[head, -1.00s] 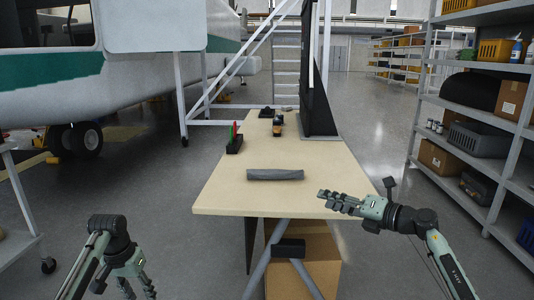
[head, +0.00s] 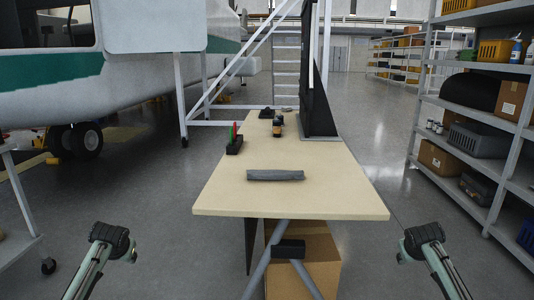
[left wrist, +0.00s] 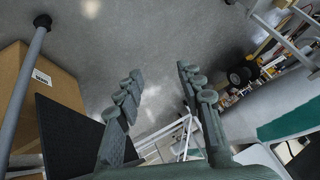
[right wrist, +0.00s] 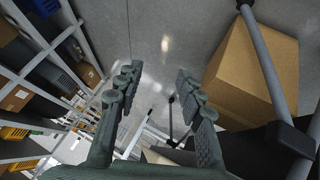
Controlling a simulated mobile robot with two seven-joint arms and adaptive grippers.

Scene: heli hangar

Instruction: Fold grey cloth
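The grey cloth (head: 275,175) lies on the wooden table near its front edge. It is a narrow, compact strip running left to right. Both arms are drawn back off the table, low in the head view, and their fingers are hidden there. My left gripper (left wrist: 158,88) is open and empty in the left wrist view, with floor between its fingers. My right gripper (right wrist: 156,88) is open and empty in the right wrist view, also over floor. Neither gripper touches the cloth.
The table (head: 225,198) is clear around the cloth. A black holder with red and green items (head: 234,145) stands farther back on the left. A black panel (head: 318,105) rises at the right rear. A cardboard box (head: 318,262) sits under the table. Shelves (head: 470,140) stand at right.

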